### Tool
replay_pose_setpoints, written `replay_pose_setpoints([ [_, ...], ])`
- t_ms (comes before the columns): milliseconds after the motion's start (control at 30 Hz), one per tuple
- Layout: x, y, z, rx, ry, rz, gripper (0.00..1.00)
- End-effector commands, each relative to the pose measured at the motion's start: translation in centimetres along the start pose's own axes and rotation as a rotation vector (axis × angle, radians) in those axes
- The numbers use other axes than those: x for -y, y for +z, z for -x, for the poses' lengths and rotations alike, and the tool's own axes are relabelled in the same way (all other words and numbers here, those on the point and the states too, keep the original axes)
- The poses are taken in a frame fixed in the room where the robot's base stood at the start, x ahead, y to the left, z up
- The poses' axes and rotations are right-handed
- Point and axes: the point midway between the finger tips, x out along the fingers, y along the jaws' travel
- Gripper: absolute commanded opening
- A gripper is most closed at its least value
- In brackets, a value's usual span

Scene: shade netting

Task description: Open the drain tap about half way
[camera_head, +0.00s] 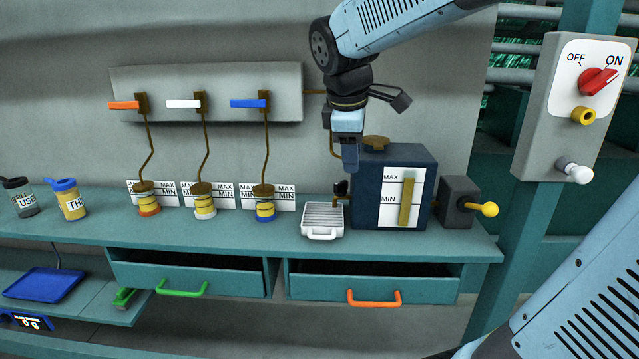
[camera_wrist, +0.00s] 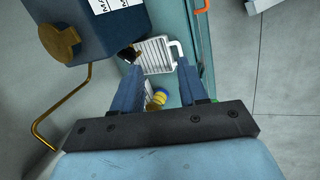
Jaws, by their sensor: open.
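The dark blue tank (camera_head: 367,210) stands on the bench with a MAX/MIN gauge on its front. The drain tap (camera_head: 341,188), with a small black handle on a brass spout, juts from its left side. Its exact turn angle is too small to tell. A white slotted tray (camera_head: 322,233) sits below the spout. My gripper (camera_head: 349,168) points down just above the tap. In the wrist view my gripper (camera_wrist: 158,66) is open, its fingers apart with nothing held; the black handle (camera_wrist: 130,52) shows close beside the left fingertip, partly hidden by it.
A grey box with a yellow knob (camera_head: 488,209) stands right of the tank. Several gauges with jars (camera_head: 204,206) line the bench to the left, under coloured levers (camera_head: 248,103). A brass pipe (camera_wrist: 62,105) bends beside the tank. Two drawers (camera_head: 370,285) are slightly open below.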

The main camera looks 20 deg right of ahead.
Motion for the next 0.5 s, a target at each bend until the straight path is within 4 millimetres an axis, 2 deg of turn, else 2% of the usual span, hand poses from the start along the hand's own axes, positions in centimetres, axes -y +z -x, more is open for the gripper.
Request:
replay_pose_setpoints([
  [100,-2.8,-2.4,-0.9,0.051,-0.024,0.262,0.43],
  [300,-6.5,-5.9,-2.5,0.113,-0.070,0.663,0.43],
  [500,-8.5,-8.0,-3.6,0.140,-0.106,0.899,0.43],
])
